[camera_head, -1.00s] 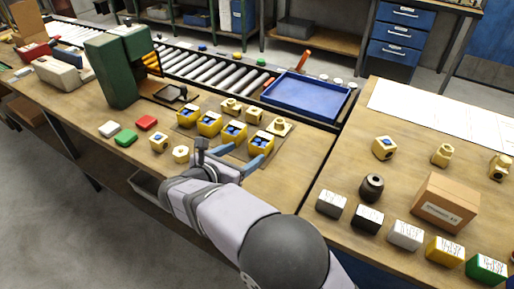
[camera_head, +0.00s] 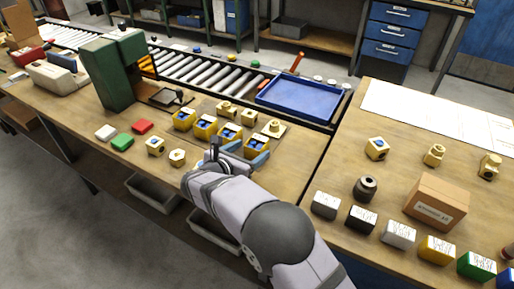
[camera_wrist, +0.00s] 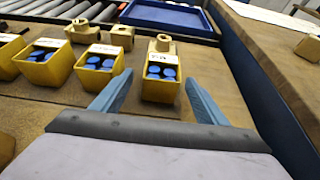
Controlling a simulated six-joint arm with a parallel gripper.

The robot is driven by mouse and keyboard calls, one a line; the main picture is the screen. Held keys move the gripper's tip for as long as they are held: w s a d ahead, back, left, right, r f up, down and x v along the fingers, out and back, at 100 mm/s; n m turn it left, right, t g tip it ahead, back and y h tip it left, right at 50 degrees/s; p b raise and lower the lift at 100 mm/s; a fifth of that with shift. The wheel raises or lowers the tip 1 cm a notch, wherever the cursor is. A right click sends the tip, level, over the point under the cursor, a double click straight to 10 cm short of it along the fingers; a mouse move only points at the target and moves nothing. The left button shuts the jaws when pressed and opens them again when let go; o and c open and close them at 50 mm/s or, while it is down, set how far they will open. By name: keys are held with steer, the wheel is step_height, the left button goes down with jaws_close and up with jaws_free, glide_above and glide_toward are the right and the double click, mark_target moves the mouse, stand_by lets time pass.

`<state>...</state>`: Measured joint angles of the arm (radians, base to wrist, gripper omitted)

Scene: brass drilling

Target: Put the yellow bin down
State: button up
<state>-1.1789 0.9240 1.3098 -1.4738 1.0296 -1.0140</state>
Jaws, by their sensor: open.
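Several yellow bins holding blue round parts stand in a row on the wooden table. The rightmost yellow bin (camera_head: 256,148) is upright and also shows in the wrist view (camera_wrist: 160,91). My gripper (camera_head: 240,154) is at its near side. In the wrist view my gripper (camera_wrist: 158,78) is open, with one blue finger on each side of this bin and a visible gap on both sides. The other bins (camera_wrist: 98,68) (camera_wrist: 46,64) stand to its left, apart from the left finger. The lower part of the rightmost bin is partly hidden by my gripper in the head view.
Brass fittings (camera_head: 274,128) stand just behind the bins, and two more (camera_head: 177,158) are at the front left. A blue tray (camera_head: 300,98) lies behind, by the roller conveyor (camera_head: 210,75). A green press (camera_head: 112,70) stands left. A cardboard box (camera_head: 436,201) is on the right table.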

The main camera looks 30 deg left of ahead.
mark_target(261, 143)
steer(key=shift+p+x, duration=0.45)
steer(key=shift+x, duration=2)
steer(key=shift+d, duration=0.1)
steer(key=c, duration=1.2)
